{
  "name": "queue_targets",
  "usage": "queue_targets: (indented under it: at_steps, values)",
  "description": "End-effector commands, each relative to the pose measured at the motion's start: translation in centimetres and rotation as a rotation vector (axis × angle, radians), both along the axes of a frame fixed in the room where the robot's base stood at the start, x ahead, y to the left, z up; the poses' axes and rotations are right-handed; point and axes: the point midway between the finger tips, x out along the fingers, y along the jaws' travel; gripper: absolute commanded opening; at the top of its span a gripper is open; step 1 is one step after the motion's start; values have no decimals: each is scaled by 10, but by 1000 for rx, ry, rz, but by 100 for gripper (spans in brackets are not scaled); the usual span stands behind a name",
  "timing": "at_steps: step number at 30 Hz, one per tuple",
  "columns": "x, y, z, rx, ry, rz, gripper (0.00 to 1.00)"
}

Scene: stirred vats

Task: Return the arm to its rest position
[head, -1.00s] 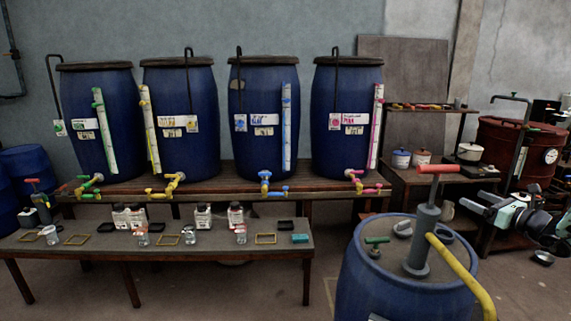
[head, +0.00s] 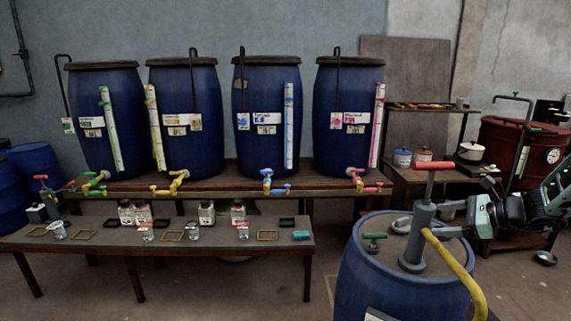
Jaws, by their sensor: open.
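The pump has a red T-handle (head: 433,166) and a yellow hose (head: 455,262). My arm reaches in from the right edge.
Several blue vats (head: 266,130) with coloured taps stand on a wooden bench (head: 215,185). A low table (head: 200,240) in front holds jars, bottles and yellow frames. A rusty red tank (head: 505,140) stands at the right behind my arm. Floor at front left is clear.

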Motion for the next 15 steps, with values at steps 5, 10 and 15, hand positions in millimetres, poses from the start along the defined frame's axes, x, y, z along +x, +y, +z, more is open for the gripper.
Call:
queue_targets:
  at_steps: [5, 10, 15]
  values:
    - [-74, 66, -1, -359, 24, 359, 79]
    - [-160, 94, 0, -766, -44, 783, 79]
    - [-219, 96, 8, -1089, -187, 1146, 79]
